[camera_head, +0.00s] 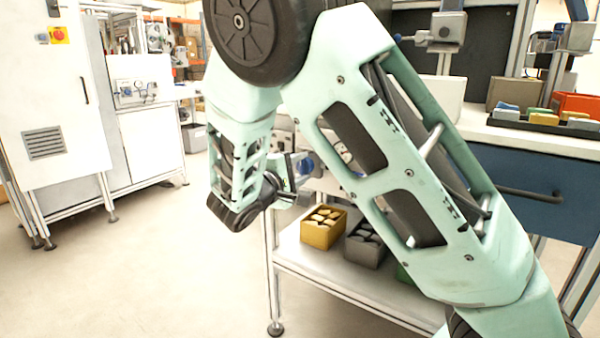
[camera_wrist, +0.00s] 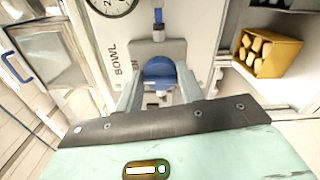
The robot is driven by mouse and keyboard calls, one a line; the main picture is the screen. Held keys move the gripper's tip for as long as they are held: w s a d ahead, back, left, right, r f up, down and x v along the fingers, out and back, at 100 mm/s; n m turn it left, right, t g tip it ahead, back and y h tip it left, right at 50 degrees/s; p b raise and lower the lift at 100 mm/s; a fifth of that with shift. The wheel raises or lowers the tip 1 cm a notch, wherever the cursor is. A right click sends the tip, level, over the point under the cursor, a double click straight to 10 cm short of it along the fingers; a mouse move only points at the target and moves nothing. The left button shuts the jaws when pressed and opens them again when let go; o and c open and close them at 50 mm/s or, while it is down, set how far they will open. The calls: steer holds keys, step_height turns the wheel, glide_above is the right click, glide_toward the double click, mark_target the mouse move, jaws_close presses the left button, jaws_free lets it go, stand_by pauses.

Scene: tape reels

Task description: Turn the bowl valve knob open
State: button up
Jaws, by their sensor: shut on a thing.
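The blue bowl valve knob (camera_wrist: 158,70) shows in the middle of the wrist view, on a pale panel marked BOWL. My gripper (camera_wrist: 158,88) has one finger on each side of the knob and is shut on it. The fingers and gripper body hide the knob's lower part. In the head view my gripper (camera_head: 296,172) is at the panel, with a little of the blue knob (camera_head: 306,165) showing beside it. My arm covers much of the panel there.
A round gauge (camera_wrist: 112,3) sits above the knob on the panel. A yellow bin (camera_head: 321,230) and a grey bin (camera_head: 364,248) with parts stand on the lower shelf (camera_head: 340,280). A white cabinet (camera_head: 50,120) stands at left; the floor between is clear.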

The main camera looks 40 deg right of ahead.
steer(key=shift+a+f, duration=0.1)
stand_by(0.3)
steer(key=o, duration=1)
steer(key=p+v, duration=0.3)
steer(key=v, duration=1.4)
steer(key=shift+s+a, duration=0.1)
steer(key=shift+a, duration=0.05)
